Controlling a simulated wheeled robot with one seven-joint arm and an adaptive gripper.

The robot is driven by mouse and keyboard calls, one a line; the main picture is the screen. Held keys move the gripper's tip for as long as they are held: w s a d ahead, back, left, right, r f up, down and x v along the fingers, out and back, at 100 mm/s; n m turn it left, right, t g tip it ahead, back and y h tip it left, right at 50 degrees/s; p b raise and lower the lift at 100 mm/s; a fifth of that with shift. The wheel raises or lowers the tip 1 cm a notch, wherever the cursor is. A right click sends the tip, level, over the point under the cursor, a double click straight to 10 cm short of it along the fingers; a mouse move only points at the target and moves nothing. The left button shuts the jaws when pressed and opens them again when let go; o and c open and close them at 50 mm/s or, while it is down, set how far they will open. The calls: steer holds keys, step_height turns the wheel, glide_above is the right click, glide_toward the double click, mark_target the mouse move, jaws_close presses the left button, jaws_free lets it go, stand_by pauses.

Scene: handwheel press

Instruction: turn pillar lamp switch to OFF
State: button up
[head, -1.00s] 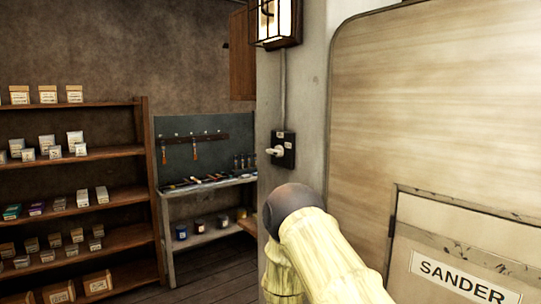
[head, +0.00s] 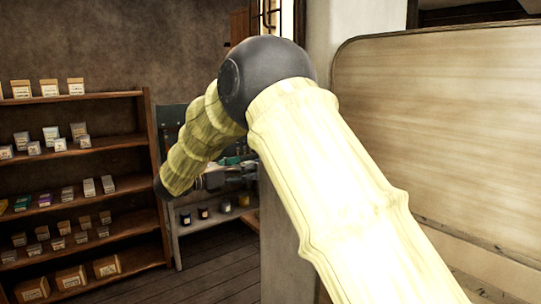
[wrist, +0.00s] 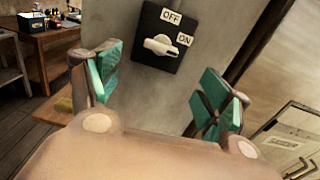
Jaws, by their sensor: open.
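The pillar lamp switch is a black plate (wrist: 160,60) on the grey pillar (wrist: 150,100), in the upper middle of the wrist view. Its OFF label (wrist: 171,17) is at the top and its ON label (wrist: 185,39) at the right. The pale knob (wrist: 160,46) lies roughly crosswise, more in line with ON than with OFF. My gripper (wrist: 162,88) is open and empty, its teal-padded fingers either side below the switch in the picture, apart from the knob. In the head view my arm hides the switch. Part of the lamp (head: 270,14) shows at the top.
A large pale machine panel (head: 435,130) stands right of the pillar. A workbench (head: 205,238) is behind my arm, and also shows at the upper left of the wrist view (wrist: 50,42). Shelves (head: 85,165) with small boxes stand at the left. Dark floor lies between.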

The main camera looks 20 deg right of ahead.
steer(key=p+x, duration=0.6)
steer(key=x, duration=0.4)
steer(key=shift+d+r+m, duration=0.3)
steer(key=shift+d+r, duration=0.05)
steer(key=shift+r, duration=0.05)
steer(key=c, duration=1)
